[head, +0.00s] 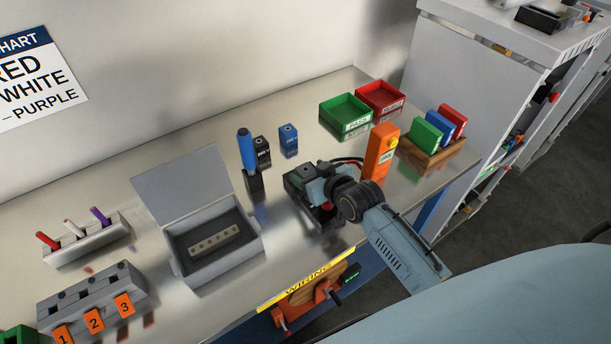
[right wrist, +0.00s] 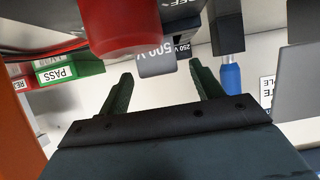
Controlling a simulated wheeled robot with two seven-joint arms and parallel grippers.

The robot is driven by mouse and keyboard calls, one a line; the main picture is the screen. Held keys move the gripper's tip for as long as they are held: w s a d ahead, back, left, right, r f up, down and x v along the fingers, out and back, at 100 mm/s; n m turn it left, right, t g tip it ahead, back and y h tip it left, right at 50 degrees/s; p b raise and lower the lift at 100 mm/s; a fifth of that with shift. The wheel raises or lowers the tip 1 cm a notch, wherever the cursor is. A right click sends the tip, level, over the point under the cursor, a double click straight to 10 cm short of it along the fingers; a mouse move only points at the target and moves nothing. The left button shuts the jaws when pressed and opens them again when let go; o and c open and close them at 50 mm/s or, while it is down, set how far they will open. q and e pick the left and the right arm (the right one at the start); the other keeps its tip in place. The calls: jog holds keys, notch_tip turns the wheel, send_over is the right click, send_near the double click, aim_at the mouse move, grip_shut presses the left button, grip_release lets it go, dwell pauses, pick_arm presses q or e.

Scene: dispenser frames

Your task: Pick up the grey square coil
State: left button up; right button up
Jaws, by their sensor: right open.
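My right gripper (head: 316,188) reaches over a dark boxy device (head: 300,177) at the front middle of the bench. In the right wrist view the gripper (right wrist: 161,71) is open, with nothing between its two dark green fingers. A grey square-faced piece marked 500 V (right wrist: 156,57) shows just beyond the fingertips; I cannot tell for sure that it is the coil. A red cylinder (right wrist: 120,28) is close beside it. In the head view my gripper and wrist hide part of this spot. My left gripper is not in view.
An orange post (head: 381,152) stands close right of my wrist. A blue-handled tool (head: 246,150) and a small blue block (head: 288,139) stand behind. An open grey box (head: 222,272) is at left. Green (head: 340,112) and red (head: 383,95) trays are at the back.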

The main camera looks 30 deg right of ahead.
jog(key=shift+c, duration=0.2)
jog(key=shift+w, duration=0.1)
jog(key=c, duration=1.2)
